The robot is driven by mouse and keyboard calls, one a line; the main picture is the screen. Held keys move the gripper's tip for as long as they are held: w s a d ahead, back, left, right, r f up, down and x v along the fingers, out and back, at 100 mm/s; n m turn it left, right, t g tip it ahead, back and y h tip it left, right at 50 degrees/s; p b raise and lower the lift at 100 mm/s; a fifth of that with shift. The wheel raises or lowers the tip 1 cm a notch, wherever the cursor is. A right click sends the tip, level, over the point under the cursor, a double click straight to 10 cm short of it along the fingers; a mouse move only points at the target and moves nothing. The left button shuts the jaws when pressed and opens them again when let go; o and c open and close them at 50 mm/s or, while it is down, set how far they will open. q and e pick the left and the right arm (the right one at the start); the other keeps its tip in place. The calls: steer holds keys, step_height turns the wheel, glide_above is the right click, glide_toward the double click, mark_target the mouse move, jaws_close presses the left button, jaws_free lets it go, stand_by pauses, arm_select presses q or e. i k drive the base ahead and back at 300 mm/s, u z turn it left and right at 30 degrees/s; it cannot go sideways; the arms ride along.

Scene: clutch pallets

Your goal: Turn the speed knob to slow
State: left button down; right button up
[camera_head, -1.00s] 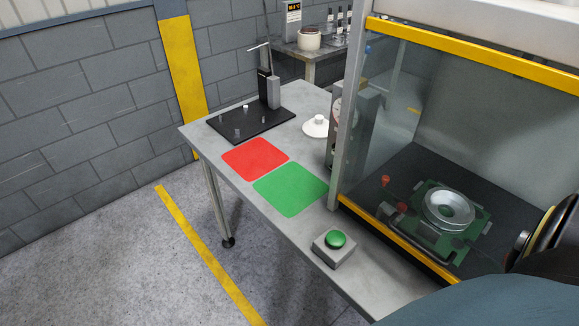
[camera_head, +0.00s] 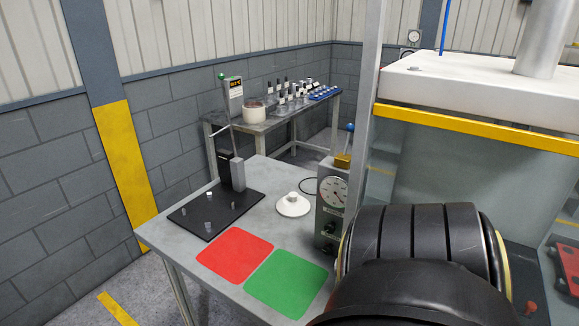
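A grey control box (camera_head: 345,172) stands at the right side of the near table, next to the press frame. Its front has a round white dial gauge (camera_head: 333,192) and a dark green-black knob (camera_head: 330,230) below it. Small labels are on the box, too small to read, so I cannot tell which way the knob is set or whether it is the speed knob. My black arm is in the foreground at lower right, just in front of the box. Neither gripper is in view.
On the table are a red square (camera_head: 235,254), a green square (camera_head: 286,283), a white round part (camera_head: 293,205) and a black plate (camera_head: 200,222) with pegs and a stand. The glass-sided press with a yellow bar (camera_head: 480,128) fills the right. A bench (camera_head: 262,125) stands behind.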

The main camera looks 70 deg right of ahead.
mark_target(327, 250)
steer(key=i, duration=1.45)
steer(key=z, duration=1.85)
